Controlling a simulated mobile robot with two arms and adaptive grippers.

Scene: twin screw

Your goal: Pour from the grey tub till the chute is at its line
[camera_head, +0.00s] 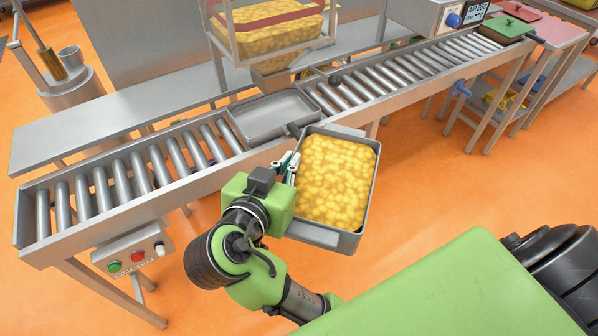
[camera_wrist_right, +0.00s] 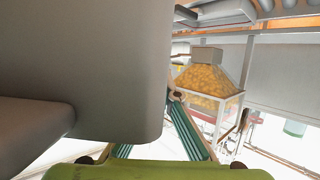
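The grey tub (camera_head: 364,219), full of yellow pieces, is in front of the roller conveyor, over the floor with no support visible under it. My right gripper (camera_head: 288,165) is at its left side, with its teal fingers at the tub's wall; it appears to hold the tub. In the right wrist view the tub (camera_wrist_right: 90,60) fills the left and hides part of the fingers (camera_wrist_right: 160,135). The clear chute (camera_head: 270,42) with a red line band stands behind the conveyor, cut off at the top. Yellow pieces show below and above the band. My left gripper is out of view.
An empty grey tray (camera_head: 272,115) sits on the conveyor (camera_head: 130,178) below the chute. A button box (camera_head: 133,250) hangs on the conveyor's front. A green lid-like board (camera_head: 507,28) lies at the far right end. Orange floor is free in front.

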